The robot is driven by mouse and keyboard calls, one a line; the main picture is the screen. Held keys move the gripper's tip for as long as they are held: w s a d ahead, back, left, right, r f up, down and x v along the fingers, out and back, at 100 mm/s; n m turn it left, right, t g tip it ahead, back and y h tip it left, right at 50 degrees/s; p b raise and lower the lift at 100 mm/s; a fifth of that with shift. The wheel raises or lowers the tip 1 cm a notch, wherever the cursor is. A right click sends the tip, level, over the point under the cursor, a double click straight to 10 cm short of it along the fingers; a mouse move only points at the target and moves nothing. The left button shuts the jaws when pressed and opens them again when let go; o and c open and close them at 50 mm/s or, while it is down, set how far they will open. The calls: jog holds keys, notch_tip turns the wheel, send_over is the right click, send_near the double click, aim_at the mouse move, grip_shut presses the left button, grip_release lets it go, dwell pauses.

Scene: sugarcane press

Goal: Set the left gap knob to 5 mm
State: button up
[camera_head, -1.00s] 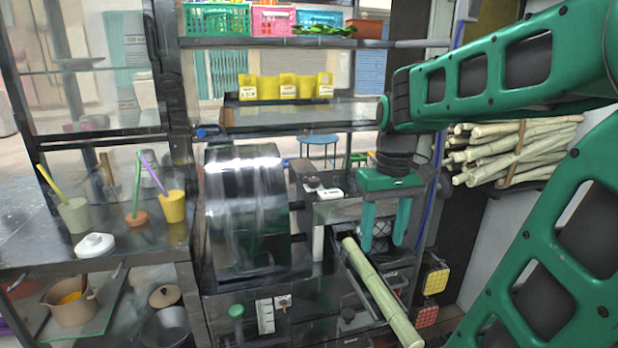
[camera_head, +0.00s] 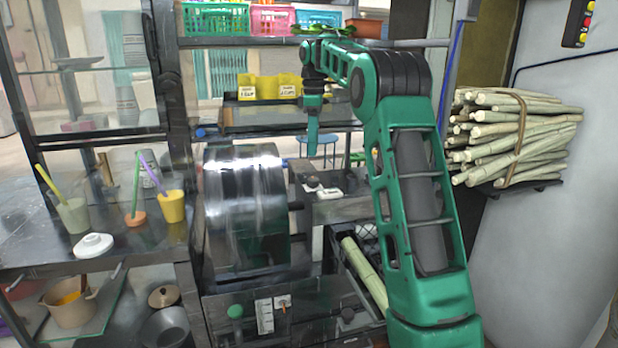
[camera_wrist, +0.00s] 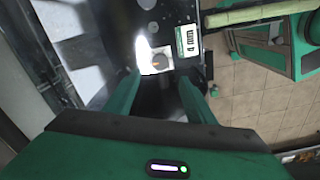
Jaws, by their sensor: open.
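The sugarcane press has a shiny metal drum (camera_head: 245,205) in the middle of the head view. On the dark top to its right are a small dark knob (camera_head: 312,183) and a white readout (camera_head: 330,193). In the wrist view the readout (camera_wrist: 187,41) shows "4 mm". A pale square with a small round part (camera_wrist: 156,61), washed by glare, lies beside it; I cannot tell if this is the left gap knob. My gripper (camera_head: 312,152) points down above the press top, apart from it. In the wrist view its two fingers (camera_wrist: 160,83) are spread and empty.
A cane stalk (camera_head: 365,275) lies in the press's right-hand feed, partly behind my arm. A cane bundle (camera_head: 515,135) sits on the right shelf. Yellow bins (camera_head: 265,88) stand on the shelf behind. Cups, including a yellow cup (camera_head: 172,205), stand on the left counter.

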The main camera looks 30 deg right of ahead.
aim_at(313, 178)
notch_tip(313, 178, down, 11)
jog(key=shift+w+r, duration=0.1)
jog(key=shift+r, duration=0.05)
dwell(0.4)
jog(key=c, duration=1)
